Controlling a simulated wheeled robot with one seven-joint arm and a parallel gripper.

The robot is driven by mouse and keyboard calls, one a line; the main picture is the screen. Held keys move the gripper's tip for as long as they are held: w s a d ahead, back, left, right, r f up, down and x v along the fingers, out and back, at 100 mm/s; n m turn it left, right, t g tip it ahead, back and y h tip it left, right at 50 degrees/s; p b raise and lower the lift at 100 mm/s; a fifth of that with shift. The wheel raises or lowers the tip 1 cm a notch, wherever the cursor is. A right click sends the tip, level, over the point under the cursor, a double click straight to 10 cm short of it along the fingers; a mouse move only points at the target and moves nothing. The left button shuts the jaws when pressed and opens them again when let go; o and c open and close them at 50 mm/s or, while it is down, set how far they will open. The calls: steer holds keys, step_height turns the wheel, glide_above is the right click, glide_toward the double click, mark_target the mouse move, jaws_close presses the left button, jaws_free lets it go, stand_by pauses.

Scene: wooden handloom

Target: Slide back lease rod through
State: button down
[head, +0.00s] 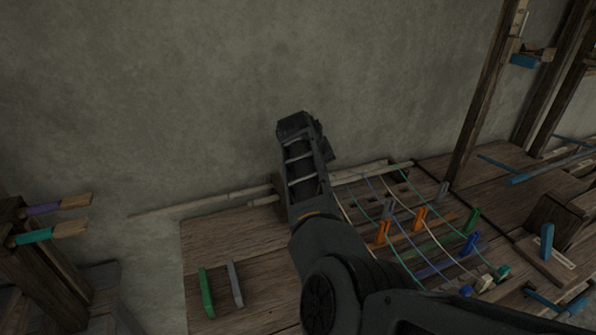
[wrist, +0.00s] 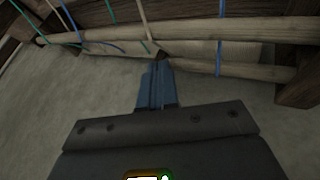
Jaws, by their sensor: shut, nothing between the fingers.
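A long pale rod (head: 200,205) runs along the back of the loom beside the wall, passing behind my arm. In the wrist view, a pale rod (wrist: 240,30) crosses the picture with coloured threads over it. A second, shorter rod (wrist: 230,68) lies below it, its left end near my fingertips. I cannot tell which one is the back lease rod. My gripper (wrist: 158,68) is shut and empty, its blue-grey fingers just below the rods; contact is unclear. In the head view my arm hides the fingertips.
Several coloured warp threads (head: 375,190) hang in curves over the wooden loom bed (head: 232,240), with orange, green and blue pegs among them. A wooden post (head: 485,95) stands at right. A dark wooden block (wrist: 300,90) borders the wrist view's right side. The bare wall (head: 180,90) is behind.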

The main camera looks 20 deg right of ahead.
steer(key=d+b, duration=0.6)
steer(key=d, duration=2.1)
steer(key=shift+d, duration=0.3)
